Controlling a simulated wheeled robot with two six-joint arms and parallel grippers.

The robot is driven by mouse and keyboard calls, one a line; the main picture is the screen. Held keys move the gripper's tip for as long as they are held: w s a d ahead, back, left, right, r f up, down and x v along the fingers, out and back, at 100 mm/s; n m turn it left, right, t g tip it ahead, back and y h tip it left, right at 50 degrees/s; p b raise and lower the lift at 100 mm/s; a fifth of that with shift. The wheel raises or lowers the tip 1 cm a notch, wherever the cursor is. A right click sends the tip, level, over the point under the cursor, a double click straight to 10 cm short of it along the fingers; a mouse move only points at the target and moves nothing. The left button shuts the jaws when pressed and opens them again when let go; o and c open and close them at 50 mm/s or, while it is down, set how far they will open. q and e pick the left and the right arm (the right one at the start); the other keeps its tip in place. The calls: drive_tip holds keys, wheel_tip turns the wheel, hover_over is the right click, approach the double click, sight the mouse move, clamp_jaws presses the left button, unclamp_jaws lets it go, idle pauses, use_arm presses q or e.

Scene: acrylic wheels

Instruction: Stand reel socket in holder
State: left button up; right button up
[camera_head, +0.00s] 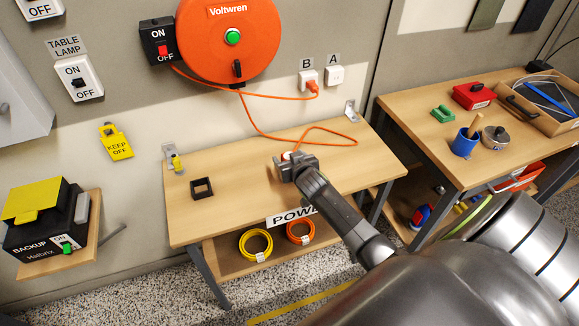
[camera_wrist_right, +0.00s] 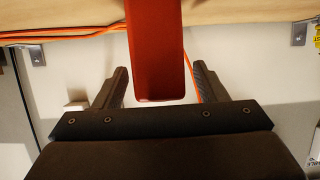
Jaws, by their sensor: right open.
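The orange reel (camera_head: 228,38) hangs on the wall, and its orange cable (camera_head: 256,122) runs down onto the wooden table. A black square open-topped frame (camera_head: 201,188), which looks like the holder, stands on the left of the table. My right gripper (camera_head: 290,163) is over the middle of the table, at the cable's end; the end is mostly hidden. In the right wrist view my right gripper (camera_wrist_right: 162,80) is open, with a red-orange block (camera_wrist_right: 155,50), apparently the reel socket, between its fingers. I cannot tell whether either finger touches it. My left gripper is not in view.
Yellow and orange coils (camera_head: 256,244) lie on the shelf below. A plug (camera_head: 312,86) sits in wall outlet B. A second table (camera_head: 418,104) with tools stands right. The table's front left is clear.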

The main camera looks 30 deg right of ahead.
drive_tip(key=c, duration=1.2)
drive_tip(key=shift+o, duration=0.2)
